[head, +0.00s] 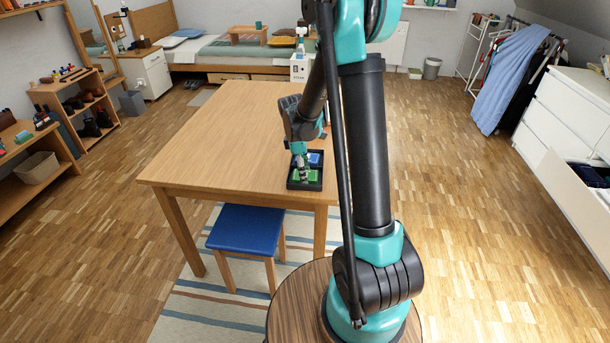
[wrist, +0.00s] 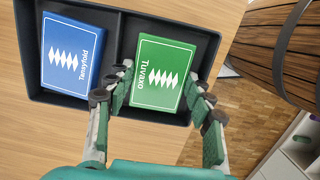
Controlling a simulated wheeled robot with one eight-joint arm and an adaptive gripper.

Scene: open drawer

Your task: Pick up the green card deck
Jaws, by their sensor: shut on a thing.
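The green card deck (wrist: 162,74) lies in the right compartment of a black two-part tray in the wrist view. It carries white diamond marks and the word "Tuvaxo". My gripper (wrist: 165,98) has its fingers on either side of the deck and is shut on it. In the head view my gripper (head: 301,166) reaches down to the tray (head: 291,184) near the table's front right corner, and the green deck (head: 304,176) shows under it. The deck still appears within the tray; I cannot tell whether it is lifted at all.
A blue card deck (wrist: 72,56) lies in the tray's left compartment. The wooden table (head: 225,135) is mostly bare. A blue-topped stool (head: 245,229) stands at its front edge. An open white drawer unit (head: 575,110) is at the far right.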

